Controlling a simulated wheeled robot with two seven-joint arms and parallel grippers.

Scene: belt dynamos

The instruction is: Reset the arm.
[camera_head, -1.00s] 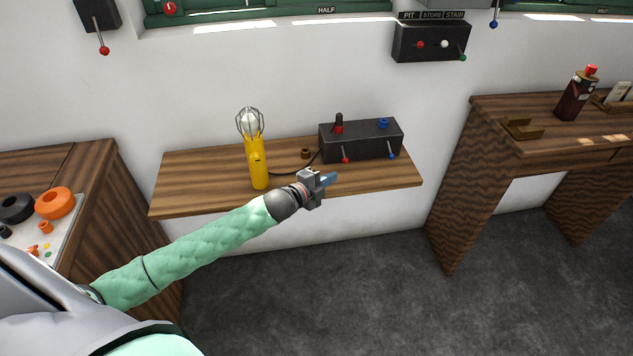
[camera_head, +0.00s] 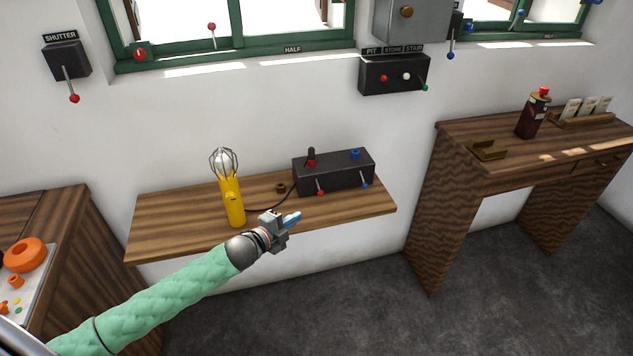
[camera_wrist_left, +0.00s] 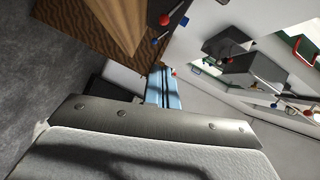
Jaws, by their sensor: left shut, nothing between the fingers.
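My left gripper (camera_head: 291,219) is shut and empty. It is in front of the wooden wall shelf (camera_head: 160,236), below the black box (camera_head: 334,177) with red and blue levers. Its blue fingers also show in the left wrist view (camera_wrist_left: 165,88), pointing toward the shelf and its levers. My left arm in a green quilted sleeve reaches in from the lower left of the head view. My right gripper is not in view.
A yellow caged lamp (camera_head: 233,201) stands on the shelf beside a small brown ring (camera_head: 281,188). A wooden desk (camera_head: 455,133) with a dark bottle (camera_head: 532,116) is at the right. A shutter box (camera_head: 66,61) is at upper left. The grey floor is clear.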

